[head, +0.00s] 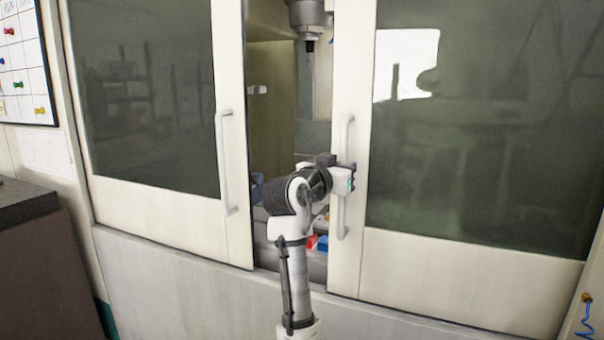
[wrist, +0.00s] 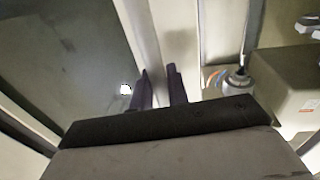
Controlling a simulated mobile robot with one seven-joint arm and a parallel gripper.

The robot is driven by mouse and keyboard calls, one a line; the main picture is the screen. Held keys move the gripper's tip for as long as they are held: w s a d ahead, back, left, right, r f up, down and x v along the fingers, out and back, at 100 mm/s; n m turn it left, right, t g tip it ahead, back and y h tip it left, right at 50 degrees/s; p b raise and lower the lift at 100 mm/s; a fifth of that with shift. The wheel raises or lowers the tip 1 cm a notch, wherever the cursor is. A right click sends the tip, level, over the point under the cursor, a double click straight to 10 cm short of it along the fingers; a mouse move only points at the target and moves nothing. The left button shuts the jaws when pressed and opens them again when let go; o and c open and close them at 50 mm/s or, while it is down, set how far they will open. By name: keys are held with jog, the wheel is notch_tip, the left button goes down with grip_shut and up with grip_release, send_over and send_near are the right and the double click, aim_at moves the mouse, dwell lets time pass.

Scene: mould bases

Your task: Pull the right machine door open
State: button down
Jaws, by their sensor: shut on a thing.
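The right machine door (head: 460,270) is a cream sliding panel with a large dark window. Its pale vertical handle (head: 344,222) is near its left edge. My gripper (head: 348,178) is at the middle of this handle, with its jaws shut on it. In the wrist view the two dark fingers (wrist: 161,90) stand on either side of the pale handle bar (wrist: 144,35). The grasped stretch of the handle is partly hidden by my gripper. A gap stands between the right door and the left machine door (head: 170,215).
The left door has its own handle (head: 226,165). Through the gap a spindle (head: 308,50) and red and blue items low inside show. A dark-topped cabinet (head: 30,240) stands at the left, below a pinboard (head: 22,65). A blue coiled cord (head: 586,320) hangs at the lower right.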

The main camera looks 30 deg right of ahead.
jog(key=p, duration=0.2)
send_near(510, 178)
jog(key=x, duration=0.4)
jog(key=c, duration=1.4)
grip_release()
jog(key=shift+d, duration=0.15)
jog(key=b+v, duration=0.3)
jog(key=v, duration=1.1)
jog(key=shift+b, duration=0.3)
jog(key=shift+w, duration=0.2)
